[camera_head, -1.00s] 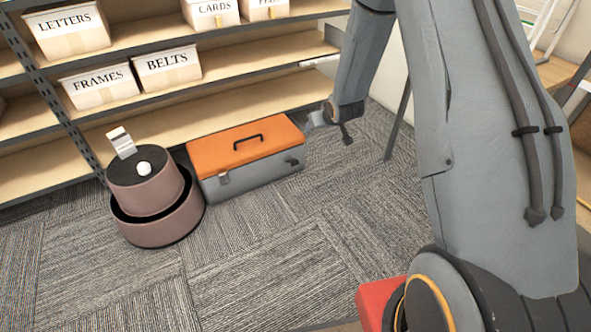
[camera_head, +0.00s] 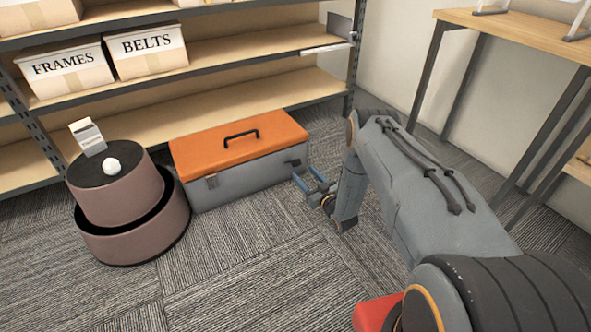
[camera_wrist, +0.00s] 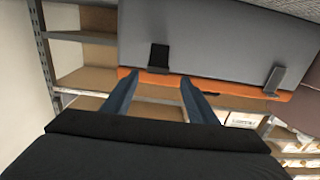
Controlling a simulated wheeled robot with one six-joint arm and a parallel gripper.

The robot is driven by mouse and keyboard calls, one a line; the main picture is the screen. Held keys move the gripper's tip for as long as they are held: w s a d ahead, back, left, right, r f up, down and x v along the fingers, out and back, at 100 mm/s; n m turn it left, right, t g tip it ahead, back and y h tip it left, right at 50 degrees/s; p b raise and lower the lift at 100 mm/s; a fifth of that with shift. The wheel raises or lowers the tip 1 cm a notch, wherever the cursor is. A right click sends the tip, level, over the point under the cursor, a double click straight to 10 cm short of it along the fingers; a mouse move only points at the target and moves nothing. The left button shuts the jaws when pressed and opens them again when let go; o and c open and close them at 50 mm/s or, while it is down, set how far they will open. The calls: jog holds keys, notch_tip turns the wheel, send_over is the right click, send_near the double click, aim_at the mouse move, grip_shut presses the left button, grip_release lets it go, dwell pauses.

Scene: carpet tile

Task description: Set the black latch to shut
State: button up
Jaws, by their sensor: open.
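The toolbox with an orange lid (camera_head: 237,141) and grey body (camera_head: 250,177) stands on the carpet by the shelf, its lid down. In the wrist view it appears upside down, grey body (camera_wrist: 210,35) above the orange lid edge. The black latch (camera_wrist: 159,57) lies over the grey body beside the lid edge; I cannot tell whether it catches the lid. A grey latch (camera_wrist: 274,80) reaches onto the lid edge; it also shows in the head view (camera_head: 212,181). My gripper (camera_head: 313,181), with blue fingers (camera_wrist: 157,98), is open and empty, in front of the toolbox's right end, apart from the latch.
A round brown two-tier stand (camera_head: 117,193) holds a small white box (camera_head: 88,137) and a white ball (camera_head: 111,165), left of the toolbox. Shelves with labelled boxes (camera_head: 146,52) stand behind. A wooden table (camera_head: 520,38) is at the right. Carpet in front is free.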

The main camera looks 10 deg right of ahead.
aim_at(297, 165)
jog(key=b+x, duration=0.1)
jog(key=x, duration=0.3)
jog(key=b+x, duration=0.1)
jog(key=x, duration=0.1)
jog(key=shift+w+d+f+b, duration=0.1)
jog(key=shift+d+f+b, duration=0.05)
jog(key=shift+d+b, duration=0.2)
jog(key=shift+b+x, duration=0.3)
jog(key=shift+x, duration=0.5)
jog(key=shift+a, duration=0.1)
jog(key=shift+c, duration=0.4)
grip_shut()
jog(key=shift+a, duration=0.15)
